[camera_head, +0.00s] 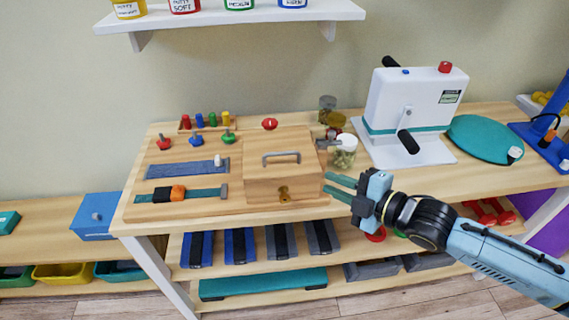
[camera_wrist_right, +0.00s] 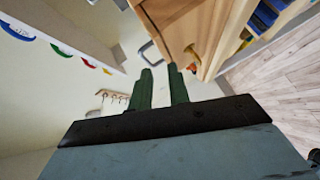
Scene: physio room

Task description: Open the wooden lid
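The wooden lid (camera_head: 265,178) lies shut on top of a wooden box built into a wooden board on the table. A grey bar handle (camera_head: 281,156) is fixed on the lid, and a brass latch (camera_head: 284,194) is on the box front. My right gripper (camera_head: 326,184) is just right of the box's front corner, empty, its green fingers a little apart and pointing left. In the right wrist view the fingers (camera_wrist_right: 160,72) show a gap between them, with the handle (camera_wrist_right: 152,53) and latch (camera_wrist_right: 193,55) beyond their tips. My left gripper is not in view.
The board also holds coloured pegs (camera_head: 198,121), a slider strip (camera_head: 187,168) and a strap (camera_head: 178,194). Jars (camera_head: 345,152) stand right of the box, near a white crank machine (camera_head: 412,105). A wall shelf (camera_head: 230,17) with tubs hangs above.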

